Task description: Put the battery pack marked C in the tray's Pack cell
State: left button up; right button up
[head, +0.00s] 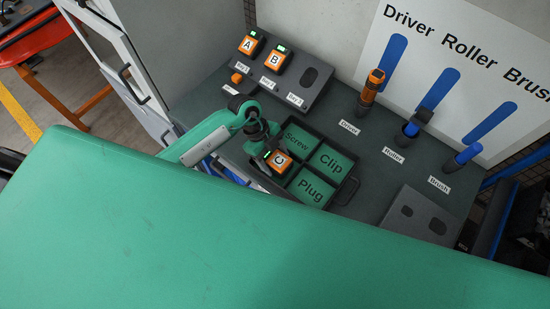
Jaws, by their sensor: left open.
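The battery pack marked C (279,160), orange and black with a small green light, sits at the left cell of the dark tray (341,197). The other cells read Screw, Clip and Plug; the pack and my gripper cover this cell's label, and I cannot tell if the pack is fully seated. My left gripper (268,146) is open, right at the pack's upper-left side, and partly hidden by its own arm. My right gripper is out of view.
Packs A (248,44) and B (275,57) stand in the charger rack (317,91), whose third bay is empty. Driver (370,88), roller (417,122) and brush (465,155) stand in holders at the right. A grey block (418,220) with holes lies at the front right.

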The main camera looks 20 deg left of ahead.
pick_arm(q)
jog(key=b+v, duration=0.3)
jog(key=v, duration=0.8)
jog(key=shift+a+r+b, duration=0.25)
jog(key=shift+b, duration=0.1)
jog(key=shift+w, duration=0.15)
dwell(0.3)
dwell(0.3)
